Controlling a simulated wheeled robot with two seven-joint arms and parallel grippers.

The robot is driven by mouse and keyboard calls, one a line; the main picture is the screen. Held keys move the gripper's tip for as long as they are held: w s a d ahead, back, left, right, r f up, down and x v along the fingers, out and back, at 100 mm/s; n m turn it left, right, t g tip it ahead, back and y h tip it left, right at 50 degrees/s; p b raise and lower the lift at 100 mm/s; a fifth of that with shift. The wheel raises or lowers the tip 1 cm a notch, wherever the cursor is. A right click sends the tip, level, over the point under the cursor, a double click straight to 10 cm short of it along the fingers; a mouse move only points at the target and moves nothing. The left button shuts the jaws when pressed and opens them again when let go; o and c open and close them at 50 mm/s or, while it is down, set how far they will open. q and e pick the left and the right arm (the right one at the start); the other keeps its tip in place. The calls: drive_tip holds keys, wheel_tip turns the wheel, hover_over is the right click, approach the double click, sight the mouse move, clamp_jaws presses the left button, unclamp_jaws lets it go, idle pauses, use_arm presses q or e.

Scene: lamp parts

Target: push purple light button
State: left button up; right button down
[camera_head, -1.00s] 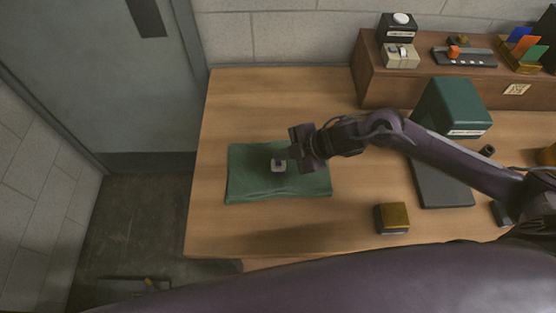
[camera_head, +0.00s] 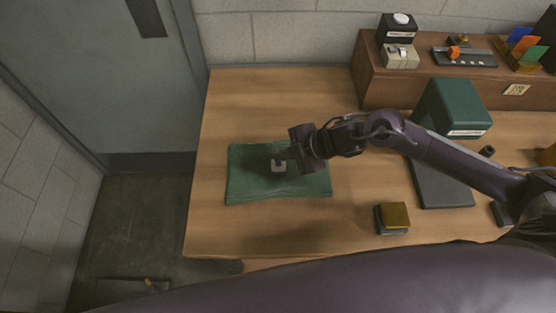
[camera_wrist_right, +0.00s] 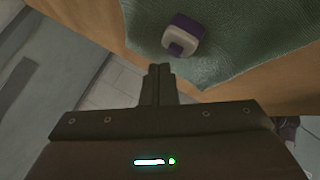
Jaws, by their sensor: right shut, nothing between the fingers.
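The purple light button is a small pale block with a purple top (camera_head: 279,168), lying on a green cloth (camera_head: 245,185) on the wooden table. In the right wrist view the block (camera_wrist_right: 188,33) shows its purple and white parts near the top, just beyond the fingertips. My right gripper (camera_head: 281,155) is shut and empty, with its fingers at the block's upper side in the head view and partly over it. In the wrist view the shut fingers (camera_wrist_right: 158,72) point toward the block with a visible gap in the picture. I cannot tell whether they touch it. My left gripper is not in view.
A black-and-yellow block (camera_head: 393,217) sits right of the cloth. A dark green box (camera_head: 456,108) and a dark flat panel (camera_head: 442,185) stand further right. A wooden shelf (camera_head: 385,90) at the back holds switch boxes and sliders. The table left of the cloth is clear.

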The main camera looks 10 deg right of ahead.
sight(283, 165)
drive_tip(key=shift+f, duration=0.1)
idle(0.5)
drive_tip(key=shift+f, duration=0.3)
drive_tip(key=shift+f+b, duration=0.35)
drive_tip(key=shift+b, duration=0.1)
idle(0.3)
drive_tip(key=shift+r, duration=0.1)
drive_tip(key=shift+r+p, duration=0.7)
drive_tip(key=shift+p, duration=0.05)
drive_tip(key=shift+r, duration=0.1)
wheel_tip(283, 165, up, 6)
drive_tip(key=p, duration=0.5)
